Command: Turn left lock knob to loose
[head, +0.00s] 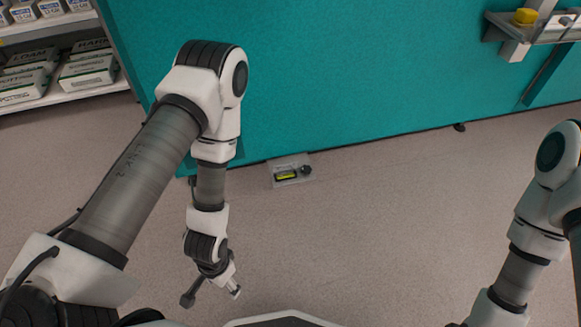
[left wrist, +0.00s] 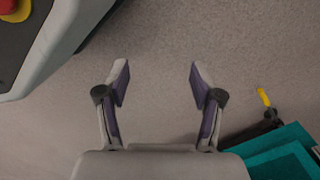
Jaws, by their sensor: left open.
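I cannot make out a left lock knob for certain. A yellow knob (head: 526,16) shows on a grey bracket at the top right of the head view, far from my left gripper. My left gripper (head: 212,294) points down over the floor near the bottom of the head view. In the left wrist view my left gripper (left wrist: 159,75) has its fingers apart, with only bare floor between them. A small yellow part (left wrist: 263,97) on a dark piece shows at the right of that view, apart from the fingers. My right gripper is out of the head view.
A teal panel (head: 350,70) fills the back. A shelf (head: 60,95) with cartons stands at the left. The floor (head: 400,230) between my arms is clear.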

